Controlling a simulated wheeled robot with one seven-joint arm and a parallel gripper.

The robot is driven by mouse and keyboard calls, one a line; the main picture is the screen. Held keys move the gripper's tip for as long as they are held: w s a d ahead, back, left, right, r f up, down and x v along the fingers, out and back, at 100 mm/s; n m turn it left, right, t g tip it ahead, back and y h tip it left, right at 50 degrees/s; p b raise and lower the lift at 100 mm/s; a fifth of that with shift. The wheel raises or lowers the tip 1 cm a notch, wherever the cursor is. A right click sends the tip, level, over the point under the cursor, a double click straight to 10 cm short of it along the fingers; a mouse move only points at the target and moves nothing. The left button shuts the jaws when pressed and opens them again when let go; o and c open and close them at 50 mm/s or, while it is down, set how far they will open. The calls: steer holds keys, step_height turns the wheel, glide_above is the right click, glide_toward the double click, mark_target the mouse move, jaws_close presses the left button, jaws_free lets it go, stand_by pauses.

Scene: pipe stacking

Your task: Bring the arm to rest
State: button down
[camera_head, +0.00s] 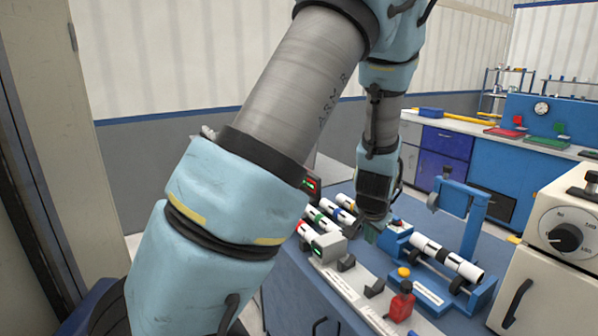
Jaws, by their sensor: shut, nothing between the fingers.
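My arm fills the left and middle of the head view, light blue with grey metal links. It bends down at the right, and my gripper (371,232) points down over the blue workbench (282,262). The gripper is shut, and I see nothing held in it. The fingertips are small and dark here, close to the blue fixture's left end in the picture. I cannot tell whether they touch anything.
A white pipe with black bands (447,258) lies in a blue fixture (478,292) with a blue upright frame (470,205). Several short banded pipes (322,222) lie left of the gripper. A cream box with a dial (570,225) stands right.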

steer(key=s+a+r+n+g, duration=0.1)
steer(key=s+a+r+n, duration=0.1)
steer(key=a, duration=0.6)
steer(key=s+a+r+n+g+y, duration=0.1)
steer(key=s+a+r+n, duration=0.2)
steer(key=a, duration=0.6)
steer(key=s+a+r+n+g, duration=0.1)
steer(key=s+a+n, duration=0.3)
steer(key=a, duration=0.5)
steer(key=shift+s+r+g+y, duration=0.35)
steer(key=shift+s+r, duration=0.5)
steer(key=shift+s, duration=0.4)
